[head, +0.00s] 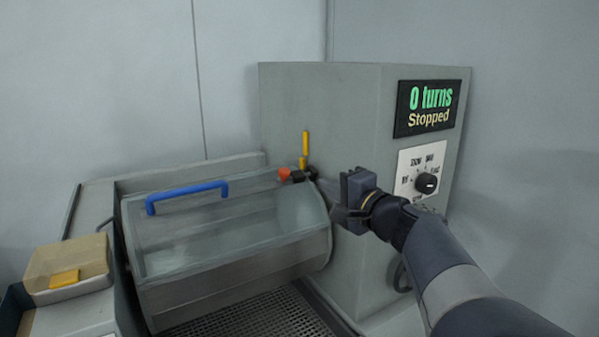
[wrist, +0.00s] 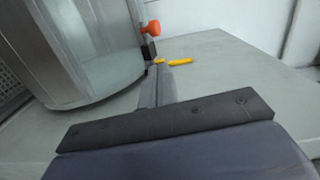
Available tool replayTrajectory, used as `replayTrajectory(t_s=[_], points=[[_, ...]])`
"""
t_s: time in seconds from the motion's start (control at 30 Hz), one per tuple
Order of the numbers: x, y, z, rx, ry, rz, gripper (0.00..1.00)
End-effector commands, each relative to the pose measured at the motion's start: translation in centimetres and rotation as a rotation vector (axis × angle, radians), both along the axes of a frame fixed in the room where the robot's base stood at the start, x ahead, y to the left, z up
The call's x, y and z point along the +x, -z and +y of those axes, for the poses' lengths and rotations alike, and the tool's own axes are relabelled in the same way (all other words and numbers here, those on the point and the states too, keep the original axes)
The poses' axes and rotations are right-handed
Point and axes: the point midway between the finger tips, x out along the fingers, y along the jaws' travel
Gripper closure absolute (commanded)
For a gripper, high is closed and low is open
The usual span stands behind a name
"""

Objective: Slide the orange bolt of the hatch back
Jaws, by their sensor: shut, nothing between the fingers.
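The orange bolt (head: 284,174) sits at the right end of the transparent hatch (head: 225,225), by the grey machine cabinet. It shows as an orange knob in the wrist view (wrist: 153,29). My gripper (head: 322,184) is shut and empty, and its fingertips are just right of the bolt by a dark bracket (head: 300,174). In the wrist view the fingertips (wrist: 157,66) are below the knob, near the dark bracket. I cannot tell whether they touch it. A blue handle (head: 187,196) runs along the hatch's top.
A yellow upright piece (head: 305,145) stands on the cabinet side behind the bolt. The cabinet (head: 320,100) has a display reading "0 turns Stopped" (head: 427,107) and a black dial (head: 427,183). A lidded box (head: 67,270) is at the left; a perforated floor (head: 250,315) lies below.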

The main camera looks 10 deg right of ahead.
Motion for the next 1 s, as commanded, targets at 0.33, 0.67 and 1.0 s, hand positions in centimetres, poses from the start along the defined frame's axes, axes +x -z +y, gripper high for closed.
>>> replayTrajectory(t_s=[0.33, 0.67, 1.0], points=[[1.5, 0.0, 0.6, 0.002, -0.002, 0.002, 1.00], [6.9, 0.1, 2.7, 0.000, -0.003, 0.002, 1.00], [9.3, 0.2, 3.5, 0.000, 0.000, 0.000, 1.00]])
